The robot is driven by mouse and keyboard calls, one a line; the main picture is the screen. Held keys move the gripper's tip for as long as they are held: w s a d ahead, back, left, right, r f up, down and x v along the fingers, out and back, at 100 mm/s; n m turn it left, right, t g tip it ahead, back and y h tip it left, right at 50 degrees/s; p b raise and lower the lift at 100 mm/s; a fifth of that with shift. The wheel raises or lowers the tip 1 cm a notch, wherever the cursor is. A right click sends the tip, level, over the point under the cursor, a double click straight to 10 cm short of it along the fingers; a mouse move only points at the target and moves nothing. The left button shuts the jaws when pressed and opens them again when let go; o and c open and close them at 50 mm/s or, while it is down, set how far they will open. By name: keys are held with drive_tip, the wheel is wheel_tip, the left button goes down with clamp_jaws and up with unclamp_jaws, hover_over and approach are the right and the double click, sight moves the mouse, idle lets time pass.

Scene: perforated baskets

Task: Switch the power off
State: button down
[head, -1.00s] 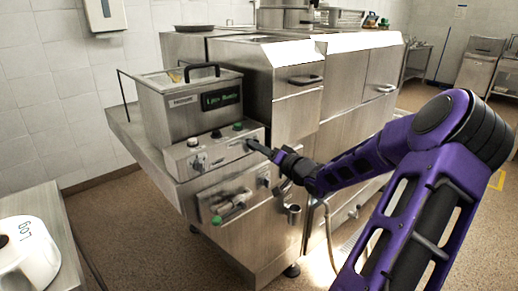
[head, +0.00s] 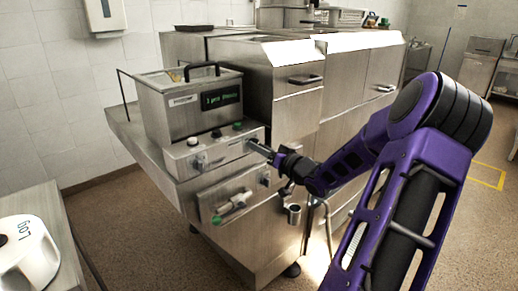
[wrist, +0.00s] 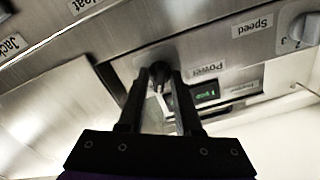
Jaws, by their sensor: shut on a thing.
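The power knob (wrist: 159,72) is a small dark knob on a steel panel, beside an upside-down "Power" label (wrist: 205,70) in the wrist view. My gripper (wrist: 158,78) has one finger on each side of this knob and is shut on it. In the head view my gripper (head: 258,149) reaches the right end of the steel control panel (head: 215,150), below a basin unit (head: 190,105) with a lit green display (head: 221,98). The knob is hidden behind my gripper there.
A "Speed" dial (wrist: 305,29) is to the right in the wrist view. Below the panel are a lower box with a green-ended handle (head: 234,208) and a metal cup (head: 293,213). A white round device (head: 27,255) stands on the left counter. Floor is clear at right.

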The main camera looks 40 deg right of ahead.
drive_tip(key=n+b, duration=0.3)
drive_tip(key=n, duration=1.1)
drive_tip(key=shift+d+b, duration=0.1)
drive_tip(key=shift+b, duration=0.25)
idle(0.3)
drive_tip(key=c, duration=0.9)
unclamp_jaws()
drive_tip(key=shift+o, duration=0.2)
drive_tip(key=shift+s, duration=0.1)
